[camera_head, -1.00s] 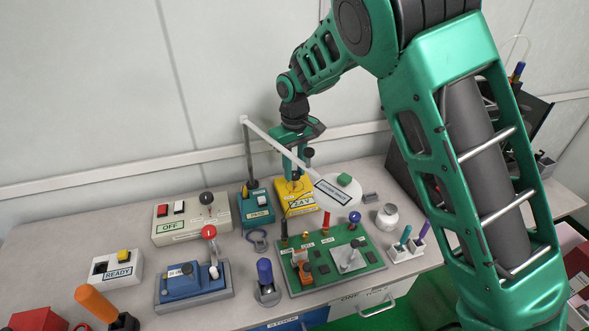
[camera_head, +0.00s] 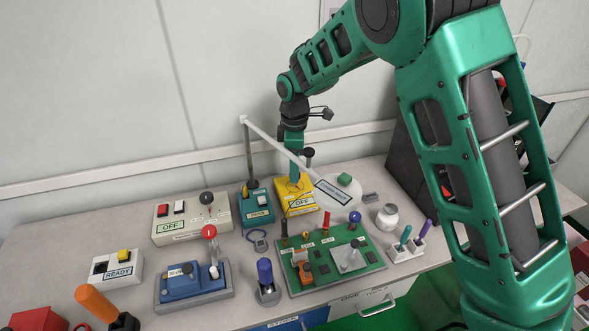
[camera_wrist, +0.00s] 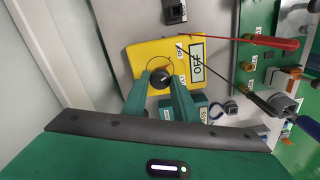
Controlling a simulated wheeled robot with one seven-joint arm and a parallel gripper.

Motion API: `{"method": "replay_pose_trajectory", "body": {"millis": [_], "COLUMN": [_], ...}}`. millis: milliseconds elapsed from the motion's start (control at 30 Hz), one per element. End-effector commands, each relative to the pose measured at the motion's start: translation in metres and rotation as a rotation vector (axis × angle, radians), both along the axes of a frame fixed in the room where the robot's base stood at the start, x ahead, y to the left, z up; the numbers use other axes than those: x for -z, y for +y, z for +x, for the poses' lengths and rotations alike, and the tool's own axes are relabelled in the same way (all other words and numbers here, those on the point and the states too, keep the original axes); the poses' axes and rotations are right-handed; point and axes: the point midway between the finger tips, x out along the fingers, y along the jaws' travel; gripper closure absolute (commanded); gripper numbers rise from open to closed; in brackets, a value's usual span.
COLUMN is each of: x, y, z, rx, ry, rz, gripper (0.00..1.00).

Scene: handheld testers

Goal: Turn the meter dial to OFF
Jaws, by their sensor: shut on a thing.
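The yellow meter (camera_head: 286,208) stands toward the back of the bench, and its display (camera_head: 301,202) reads OFF. The meter body also shows in the wrist view (camera_wrist: 143,52), with the OFF display (camera_wrist: 197,64) beside the dial. The black round dial (camera_wrist: 160,77) sits between my fingertips in the wrist view. My gripper (camera_wrist: 162,80) is shut on the dial, one green finger on each side. In the head view my gripper (camera_head: 294,178) reaches down onto the meter, and the dial is hidden there.
A white lamp arm (camera_head: 272,136) and its round head (camera_head: 334,196) pass close to my gripper on the right. A teal box (camera_head: 258,210) stands just left of the meter. A green circuit board (camera_head: 313,284) lies in front. Red (camera_wrist: 270,43) and black probes lie near the meter.

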Motion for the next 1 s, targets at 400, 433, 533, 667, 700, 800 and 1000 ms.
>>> {"method": "replay_pose_trajectory", "body": {"millis": [400,433,533,667,700,800,1000], "x": [-0.0011,-0.0012,-0.0012,-0.0013,-0.0013,-0.0013,-0.0015], "y": [-0.0052,-0.0052,-0.0054,-0.0057,-0.0058,-0.006,-0.0063], "z": [0.004,0.004,0.0043,0.0046,0.0047,0.0049,0.0054], "rx": [-0.255,-0.267,-0.296,-0.319,-0.323,-0.329,-0.329], "ry": [-0.006,-0.006,-0.006,-0.007,-0.007,-0.007,-0.008], "rz": [-0.005,-0.005,-0.004,-0.005,-0.005,-0.005,-0.005], "gripper": [0.96,0.96,0.96,0.96,0.96,0.96,0.96]}}
